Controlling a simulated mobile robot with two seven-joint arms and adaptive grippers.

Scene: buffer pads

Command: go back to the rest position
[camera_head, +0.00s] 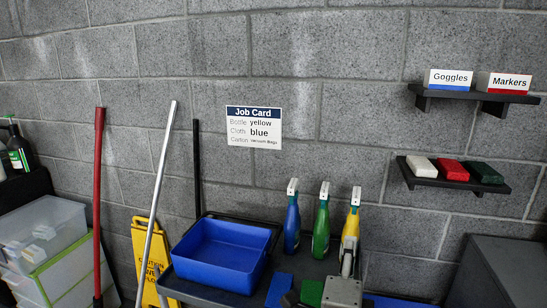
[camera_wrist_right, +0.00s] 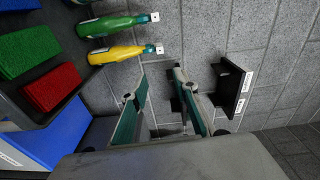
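My right gripper (camera_head: 349,262) shows low in the head view, in front of the lower part of the yellow spray bottle (camera_head: 352,226). In the right wrist view its two teal-padded fingers (camera_wrist_right: 160,82) are spread apart with nothing between them. Wall and part of a black shelf show beyond them. My left gripper is not in the head view.
A blue bin (camera_head: 220,254), blue spray bottle (camera_head: 291,228) and green spray bottle (camera_head: 321,228) stand left of the right gripper. Blue (camera_head: 279,289) and green (camera_head: 312,292) pads lie nearby. A red pad (camera_wrist_right: 50,87) shows in the wrist view. Wall shelves (camera_head: 455,182) hang right.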

